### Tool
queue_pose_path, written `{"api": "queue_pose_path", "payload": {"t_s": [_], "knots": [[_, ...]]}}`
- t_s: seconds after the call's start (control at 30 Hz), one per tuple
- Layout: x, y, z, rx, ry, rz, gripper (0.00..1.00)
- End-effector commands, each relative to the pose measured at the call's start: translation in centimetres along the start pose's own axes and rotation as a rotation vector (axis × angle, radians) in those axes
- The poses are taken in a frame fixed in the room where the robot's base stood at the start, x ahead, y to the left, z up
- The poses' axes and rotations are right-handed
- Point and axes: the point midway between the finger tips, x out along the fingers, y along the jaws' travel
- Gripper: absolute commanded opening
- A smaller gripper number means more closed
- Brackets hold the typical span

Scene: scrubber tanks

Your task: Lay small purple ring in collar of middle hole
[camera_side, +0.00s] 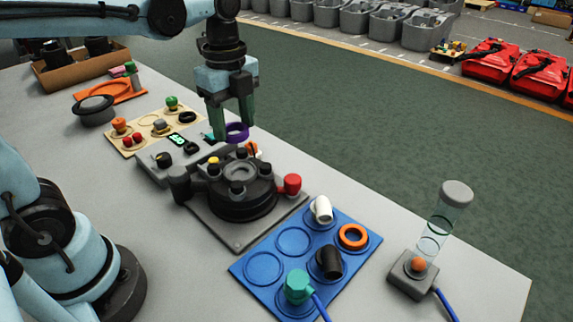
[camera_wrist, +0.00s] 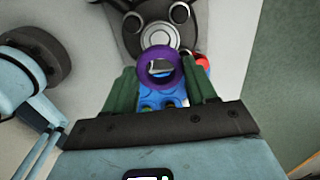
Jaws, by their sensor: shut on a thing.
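The small purple ring (camera_side: 236,136) hangs at the fingertips of my gripper (camera_side: 238,118), which is shut on it. In the wrist view the purple ring (camera_wrist: 160,51) sits between the two green fingers (camera_wrist: 161,85) with its opening facing the camera. In the side view it appears just behind the black round housing (camera_side: 243,203), whose top has a grey disc and several black knobs. A beige board (camera_side: 127,147) with several coloured fittings lies left of my gripper. I cannot tell which opening is the middle hole, and no collar shows clearly.
A red knob (camera_side: 292,184) sticks out right of the housing. A blue panel (camera_side: 262,267) in front holds several fittings and an orange ring (camera_side: 353,236). A clear tube (camera_side: 437,228) stands at the right. A grey control box (camera_side: 159,174) lies left of the housing.

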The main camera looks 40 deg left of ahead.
Motion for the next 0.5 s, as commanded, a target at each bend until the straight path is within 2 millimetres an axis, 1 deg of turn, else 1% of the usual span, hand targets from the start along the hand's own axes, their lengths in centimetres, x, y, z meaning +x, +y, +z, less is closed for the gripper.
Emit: {"api": "queue_pose_path", "payload": {"t_s": [0.5], "knots": [[4.3, 0.0, -0.1, -0.001, 0.000, 0.000, 0.20]]}}
